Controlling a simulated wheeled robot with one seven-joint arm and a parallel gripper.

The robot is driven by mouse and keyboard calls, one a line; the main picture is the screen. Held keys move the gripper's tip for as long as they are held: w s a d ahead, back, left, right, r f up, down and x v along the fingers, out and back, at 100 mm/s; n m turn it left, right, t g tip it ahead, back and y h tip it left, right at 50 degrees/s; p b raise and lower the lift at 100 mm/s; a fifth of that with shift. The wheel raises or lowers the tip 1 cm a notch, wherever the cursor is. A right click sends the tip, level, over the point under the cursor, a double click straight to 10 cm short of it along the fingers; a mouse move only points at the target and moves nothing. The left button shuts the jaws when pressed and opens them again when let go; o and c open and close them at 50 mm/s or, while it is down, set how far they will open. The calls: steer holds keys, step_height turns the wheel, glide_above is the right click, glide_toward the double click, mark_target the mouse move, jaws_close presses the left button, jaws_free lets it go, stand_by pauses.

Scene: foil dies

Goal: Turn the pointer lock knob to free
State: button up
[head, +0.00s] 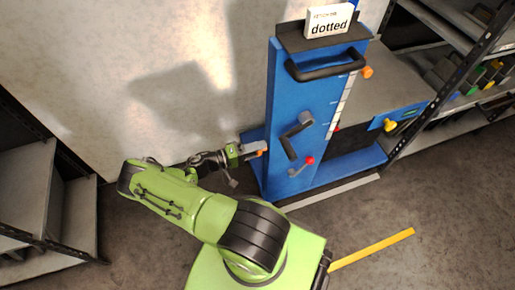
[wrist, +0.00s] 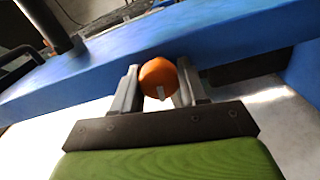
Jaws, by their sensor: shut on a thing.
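A blue upright machine (head: 285,110) stands against the wall. An orange round knob (head: 264,150) sits on its left side, low down, and my gripper (head: 254,151) is at it from the left. In the wrist view the orange knob (wrist: 158,73) is held between the two grey fingers of my gripper (wrist: 159,88). A short light mark shows on the knob's near face, pointing toward my palm. Any writing for the lock or free positions is not visible. The fingers hide the knob's sides.
A second orange knob (head: 367,72), a dark crank (head: 295,135), a red-balled lever (head: 310,160) and a yellow knob (head: 390,125) are on the machine. A sign reading "dotted" (head: 330,22) tops it. Shelves stand at left (head: 30,190) and right (head: 462,75). A yellow floor strip (head: 375,248) lies in front.

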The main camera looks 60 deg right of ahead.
steer(key=shift+w+n, duration=0.1)
steer(key=shift+n, duration=0.7)
steer(key=o, duration=1)
steer(key=v, duration=1.5)
steer(key=shift+w+a, duration=0.25)
